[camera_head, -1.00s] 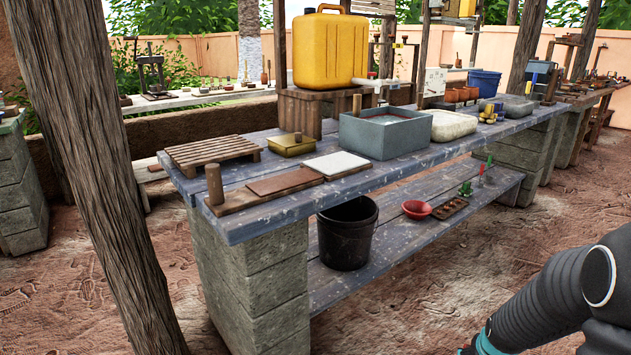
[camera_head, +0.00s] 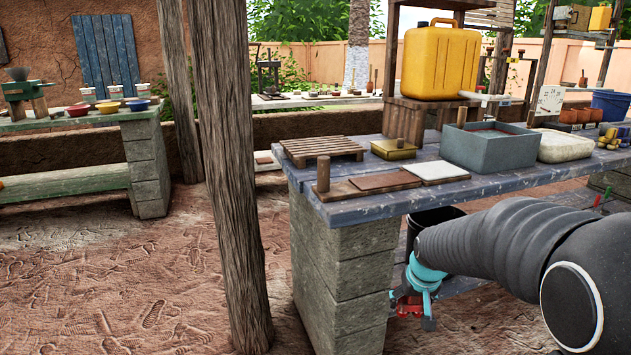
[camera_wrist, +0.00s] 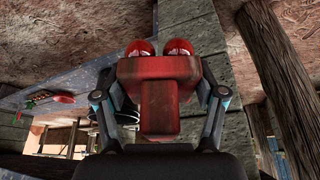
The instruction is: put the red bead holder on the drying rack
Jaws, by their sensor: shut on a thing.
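My gripper (camera_wrist: 160,88) is shut on the red bead holder (camera_wrist: 158,105), a red T-shaped block with two round red beads at its far end in the wrist view. In the head view my gripper (camera_head: 422,292) hangs low in front of the bench's near end, with the red bead holder (camera_head: 406,305) partly showing beneath it. The slatted wooden rack (camera_head: 322,148), which looks like the drying rack, lies flat on the far left corner of the bench top. It looks empty. My gripper is below and to the right of it.
A wooden post (camera_head: 232,180) stands left of the bench. Open ground lies farther left.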

